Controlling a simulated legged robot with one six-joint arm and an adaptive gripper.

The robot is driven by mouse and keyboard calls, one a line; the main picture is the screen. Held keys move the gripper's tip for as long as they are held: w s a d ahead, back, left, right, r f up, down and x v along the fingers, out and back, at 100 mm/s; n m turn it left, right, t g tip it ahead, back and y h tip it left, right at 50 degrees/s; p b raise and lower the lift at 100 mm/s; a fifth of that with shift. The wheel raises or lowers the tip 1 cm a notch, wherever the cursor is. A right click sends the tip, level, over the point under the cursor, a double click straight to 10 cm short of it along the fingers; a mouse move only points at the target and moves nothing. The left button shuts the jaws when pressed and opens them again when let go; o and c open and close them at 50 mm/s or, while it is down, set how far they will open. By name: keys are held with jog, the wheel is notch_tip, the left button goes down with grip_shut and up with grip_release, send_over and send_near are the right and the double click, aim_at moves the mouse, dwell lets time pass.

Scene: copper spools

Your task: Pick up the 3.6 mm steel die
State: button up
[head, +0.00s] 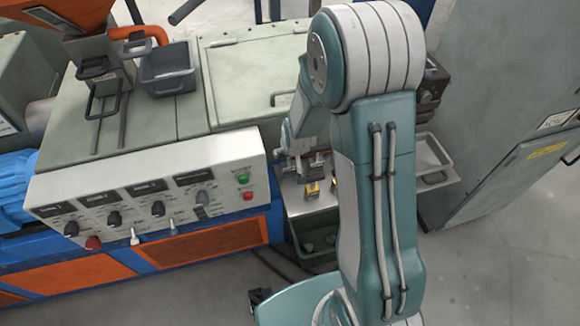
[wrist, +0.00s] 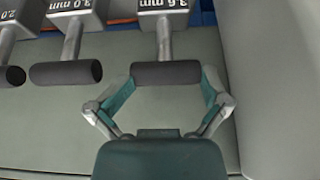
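The 3.6 mm steel die (wrist: 164,18) is a grey block at the top of the wrist view, with its label upside down. A metal stem (wrist: 164,42) runs from it to a black crossbar grip (wrist: 167,73). My gripper (wrist: 168,78) is open, with one fingertip near each end of that grip. I cannot tell whether the fingertips touch it. In the head view my gripper (head: 304,160) is low over a small bench (head: 308,207) beside the machine, and my arm hides part of the bench.
Two similar dies stand left of it: one in the middle (wrist: 77,14) and one marked 2.0 (wrist: 18,12). Their black grips are close by. A grey wall or panel (wrist: 275,90) rises on the right. The control panel (head: 150,195) borders the bench on the left.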

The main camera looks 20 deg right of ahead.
jog(key=shift+s+f+g, duration=0.3)
jog(key=shift+s+f, duration=0.35)
jog(key=shift+f, duration=0.1)
jog(key=shift+c, duration=0.3)
jog(key=shift+r, duration=0.1)
jog(key=shift+w+a+r, duration=0.1)
jog(key=shift+r, duration=0.1)
jog(key=r, duration=0.8)
jog(key=shift+w+a+r, duration=0.1)
jog(key=shift+w+r, duration=0.1)
jog(key=shift+w, duration=0.1)
grip_shut()
jog(key=shift+r, duration=0.6)
jog(key=o, duration=0.6)
grip_release()
jog(key=shift+o, duration=0.2)
